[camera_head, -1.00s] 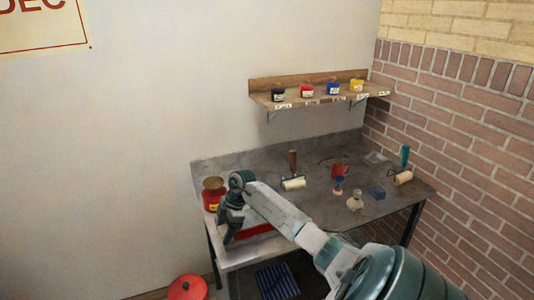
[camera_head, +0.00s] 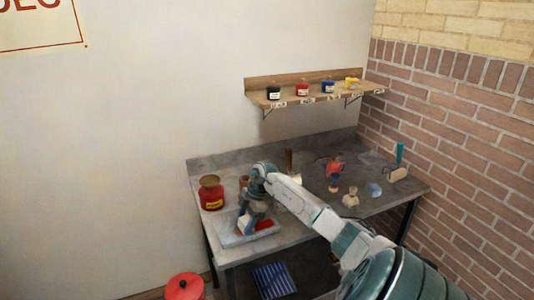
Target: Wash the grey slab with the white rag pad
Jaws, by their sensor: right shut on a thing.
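The grey slab (camera_head: 232,240) lies at the front left of the bench top. A red patch (camera_head: 264,225) shows on its right part, and its left part looks pale grey. My right gripper (camera_head: 246,226) reaches down over the middle of the slab, shut on what appears to be the white rag pad. The pad is almost wholly hidden by the gripper, and I cannot tell whether it touches the slab. My left gripper is not in view.
A red can (camera_head: 211,193) stands behind and left of the slab. A roller (camera_head: 397,174), a small flask (camera_head: 350,197) and a blue item (camera_head: 374,190) are on the right of the bench. A shelf (camera_head: 320,98) holds ink pots. A red-lidded bin (camera_head: 185,287) stands below.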

